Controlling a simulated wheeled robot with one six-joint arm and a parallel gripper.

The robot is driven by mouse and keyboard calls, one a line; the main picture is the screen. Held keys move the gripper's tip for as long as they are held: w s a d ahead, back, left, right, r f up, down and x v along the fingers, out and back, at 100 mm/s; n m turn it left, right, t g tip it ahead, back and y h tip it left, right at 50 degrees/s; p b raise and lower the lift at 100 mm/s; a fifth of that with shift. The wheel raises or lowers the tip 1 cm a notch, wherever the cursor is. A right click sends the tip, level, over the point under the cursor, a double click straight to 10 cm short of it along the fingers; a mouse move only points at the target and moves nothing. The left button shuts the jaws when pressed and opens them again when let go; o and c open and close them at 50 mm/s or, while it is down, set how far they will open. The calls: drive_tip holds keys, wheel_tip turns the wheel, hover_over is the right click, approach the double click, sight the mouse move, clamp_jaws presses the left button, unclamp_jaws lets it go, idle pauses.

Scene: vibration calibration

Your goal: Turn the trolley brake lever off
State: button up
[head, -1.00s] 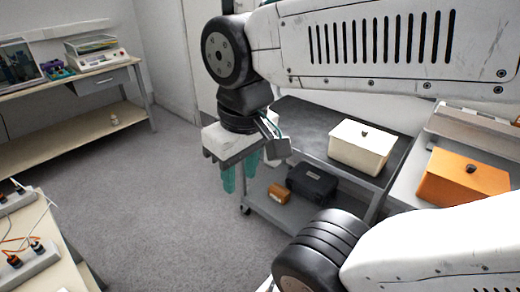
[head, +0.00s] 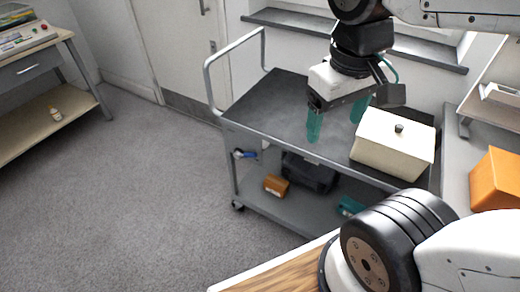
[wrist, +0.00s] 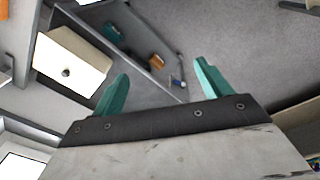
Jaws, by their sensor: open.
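The grey trolley (head: 285,93) stands against the wall in the head view, with a tube handle at its left end. A small blue lever (head: 243,154) sticks out at the trolley's left front post, below the top shelf. A small blue part, probably the same lever, shows in the wrist view (wrist: 176,83), beyond and between my fingers. My gripper (head: 337,118) has two teal fingers pointing down, apart and empty. In the head view it appears over the trolley top, right of and higher than the lever. It also shows in the wrist view (wrist: 161,72). Nothing touches the lever.
A cream lidded box (head: 393,145) stands on the trolley top, close to my gripper. The lower shelf holds an orange box (head: 276,185) and a dark case (head: 308,172). A bench (head: 50,115) stands at left. The floor (head: 150,200) left of the trolley is clear.

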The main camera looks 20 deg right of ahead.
drive_tip(key=w+f+n+g+h, duration=0.1)
drive_tip(key=w+f+n+h, duration=0.35)
drive_tip(key=w, duration=0.35)
drive_tip(key=w+d+f+n+g+h, duration=0.1)
drive_tip(key=w+f+n+h, duration=0.3)
drive_tip(key=w, duration=0.4)
drive_tip(key=w+f+n+g+h, duration=0.1)
drive_tip(key=w+f+n+h, duration=0.3)
drive_tip(key=w, duration=0.4)
drive_tip(key=w+a+f+n+t+h, duration=0.1)
drive_tip(key=w+a+f+n+t, duration=0.1)
drive_tip(key=w+f+n, duration=0.35)
drive_tip(key=w+a+f+n+t+h, duration=0.1)
drive_tip(key=w+a+f+n+t, duration=0.15)
drive_tip(key=f, duration=0.65)
drive_tip(key=n+t, duration=0.9)
drive_tip(key=n, duration=0.1)
approach(249, 157)
drive_tip(key=shift+g+y, duration=0.25)
drive_tip(key=shift+y, duration=0.1)
drive_tip(key=x, duration=0.5)
drive_tip(key=r+x, duration=0.1)
drive_tip(key=x, duration=0.2)
drive_tip(key=shift+w+d, duration=0.2)
drive_tip(key=shift+c, duration=0.4)
